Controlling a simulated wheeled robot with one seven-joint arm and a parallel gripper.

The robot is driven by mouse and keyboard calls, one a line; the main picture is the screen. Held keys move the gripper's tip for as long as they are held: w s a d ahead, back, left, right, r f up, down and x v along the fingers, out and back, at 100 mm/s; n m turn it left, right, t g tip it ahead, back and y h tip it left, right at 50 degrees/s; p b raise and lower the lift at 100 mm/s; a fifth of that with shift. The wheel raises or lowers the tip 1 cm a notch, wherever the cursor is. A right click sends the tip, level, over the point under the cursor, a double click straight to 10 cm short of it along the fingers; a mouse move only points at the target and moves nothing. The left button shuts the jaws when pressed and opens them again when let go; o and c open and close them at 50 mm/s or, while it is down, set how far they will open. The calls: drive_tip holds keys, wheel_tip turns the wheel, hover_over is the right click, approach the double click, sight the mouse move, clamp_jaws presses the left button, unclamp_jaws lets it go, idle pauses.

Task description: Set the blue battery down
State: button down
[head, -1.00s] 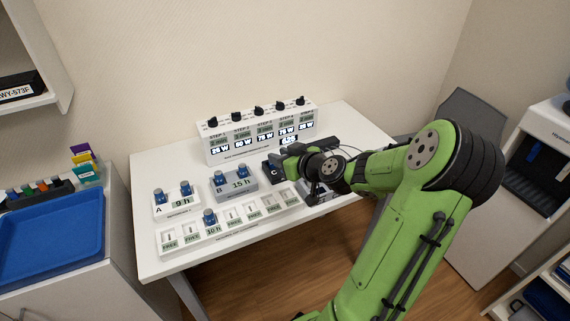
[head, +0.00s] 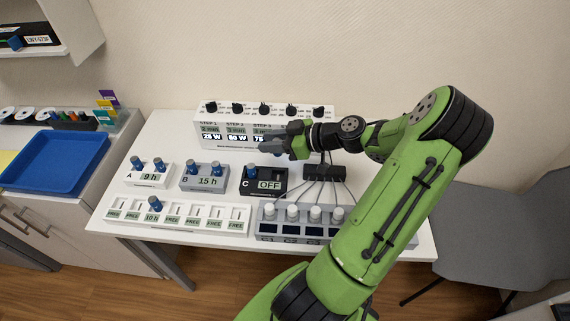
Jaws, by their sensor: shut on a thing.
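My gripper (head: 272,146) is shut on a blue battery, raised above the table in front of the white step panel. The battery is small here and mostly hidden by the fingers. Below it, the black dock C (head: 272,188) reads OFF and has one blue battery (head: 252,172) at its left. Dock A (head: 147,182) reads 9 h and dock B (head: 203,187) reads 15 h; each holds two blue batteries. The white front rack (head: 177,229) has one blue battery (head: 154,204) in the slot marked 10 h; its other slots read FREE.
The white step panel (head: 210,135) with several black knobs stands behind the docks. A grey unit (head: 335,234) with several white-topped cylinders sits front right, wired to a black box (head: 324,172). A blue tray (head: 52,165) lies on the left cabinet. A grey chair (head: 480,225) stands right.

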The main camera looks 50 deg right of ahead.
wheel_tip(320, 180, down, 10)
drive_tip(key=b, duration=0.3)
drive_tip(key=shift+a+f, duration=0.15)
drive_tip(key=c, duration=0.8)
unclamp_jaws()
drive_tip(key=shift+c, duration=0.2)
